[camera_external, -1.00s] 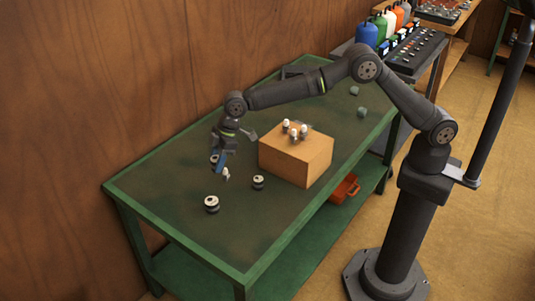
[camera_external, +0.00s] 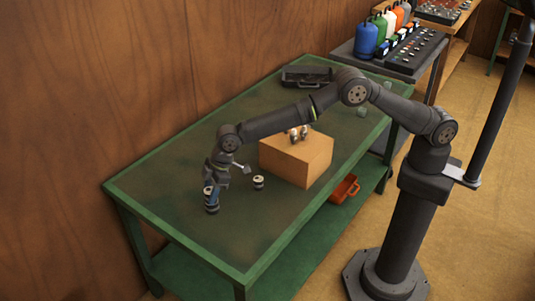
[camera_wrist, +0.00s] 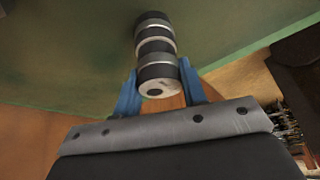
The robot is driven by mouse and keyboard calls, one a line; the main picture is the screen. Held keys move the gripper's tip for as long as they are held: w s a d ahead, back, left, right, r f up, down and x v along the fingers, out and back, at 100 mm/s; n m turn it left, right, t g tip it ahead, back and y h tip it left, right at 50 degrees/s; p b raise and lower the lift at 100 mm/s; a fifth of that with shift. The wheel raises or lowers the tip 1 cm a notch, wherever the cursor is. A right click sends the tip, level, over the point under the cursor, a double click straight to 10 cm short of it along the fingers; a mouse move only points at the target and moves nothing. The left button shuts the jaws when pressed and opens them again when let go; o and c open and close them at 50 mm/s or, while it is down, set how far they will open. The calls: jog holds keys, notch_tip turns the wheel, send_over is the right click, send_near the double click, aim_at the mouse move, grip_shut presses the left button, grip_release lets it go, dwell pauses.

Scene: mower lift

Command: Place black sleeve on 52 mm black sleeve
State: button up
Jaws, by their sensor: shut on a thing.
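My gripper (camera_external: 212,194) points down over the table's near-left part. In the wrist view its blue fingers (camera_wrist: 159,84) are shut on a black sleeve with a silver end face and a dark hole (camera_wrist: 158,90). More black bands with silver rims (camera_wrist: 154,28) continue in line beyond the held sleeve, like a stack. In the external view a black sleeve with a pale top (camera_external: 211,209) stands right under the fingers. The held sleeve looks in line with it. I cannot tell which is the 52 mm one, or whether they touch or are fully seated.
Another black sleeve with a pale top (camera_external: 258,183) stands right of my gripper. A cardboard-coloured box (camera_external: 296,160) carries several shiny parts (camera_external: 298,132). A dark case (camera_external: 306,77) lies at the table's back. The green table (camera_external: 160,190) is clear at its left end.

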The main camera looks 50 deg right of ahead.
jog(key=shift+f, duration=0.1)
jog(key=o, duration=1.3)
jog(key=v, duration=1.2)
